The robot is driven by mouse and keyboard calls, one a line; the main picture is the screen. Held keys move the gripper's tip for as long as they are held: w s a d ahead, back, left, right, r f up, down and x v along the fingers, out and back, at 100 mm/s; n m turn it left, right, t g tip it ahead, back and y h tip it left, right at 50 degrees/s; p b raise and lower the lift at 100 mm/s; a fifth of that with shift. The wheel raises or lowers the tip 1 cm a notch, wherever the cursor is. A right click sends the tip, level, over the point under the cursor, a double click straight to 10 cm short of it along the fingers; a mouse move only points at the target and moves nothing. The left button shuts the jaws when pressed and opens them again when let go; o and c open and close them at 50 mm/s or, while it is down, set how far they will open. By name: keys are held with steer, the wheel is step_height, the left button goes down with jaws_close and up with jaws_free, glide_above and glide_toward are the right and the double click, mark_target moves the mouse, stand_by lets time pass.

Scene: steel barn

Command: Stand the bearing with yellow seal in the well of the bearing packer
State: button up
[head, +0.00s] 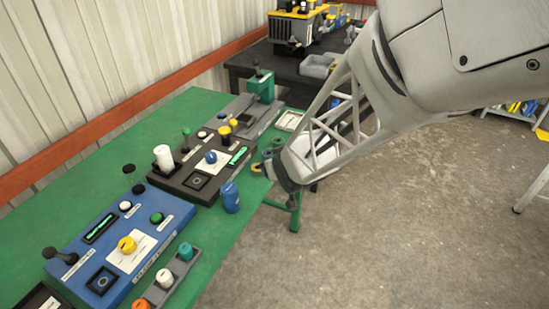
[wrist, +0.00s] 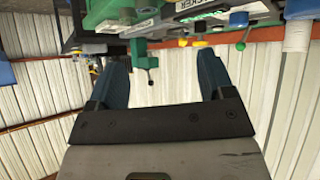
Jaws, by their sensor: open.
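A small ring with a yellow-orange edge (head: 257,168), which looks like the bearing with yellow seal, lies at the right edge of the green table in the head view, just left of my gripper (head: 270,164). The gripper partly covers that spot, so contact cannot be told. In the wrist view my gripper (wrist: 162,65) is open, with no bearing visible between its fingers. A black panel (head: 178,182) with a blue knob and a dark square with a ring mark stands left of the gripper. A label ending in "CKER" (wrist: 293,65) shows in the wrist view.
A blue bottle-like cylinder (head: 230,197) stands beside the black panel. A green lever press (head: 260,86) stands behind. A blue panel (head: 120,250) and a grey strip with coloured knobs (head: 167,280) are at the front. The green table (head: 70,205) has free room at left.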

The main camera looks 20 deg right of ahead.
steer(key=s+a+r+g, duration=0.1)
steer(key=s+r+g, duration=0.1)
steer(key=s+r, duration=0.2)
steer(key=s+a+r+g, duration=0.2)
steer(key=s+r, duration=0.3)
steer(key=s, duration=0.6)
steer(key=s+a+r+m+g, duration=0.1)
steer(key=s+r+g, duration=0.2)
steer(key=s+r, duration=0.2)
steer(key=s, duration=0.2)
steer(key=shift+s+a+g, duration=0.25)
steer(key=shift+s+g, duration=0.05)
steer(key=shift+g, duration=0.1)
steer(key=shift+o, duration=0.5)
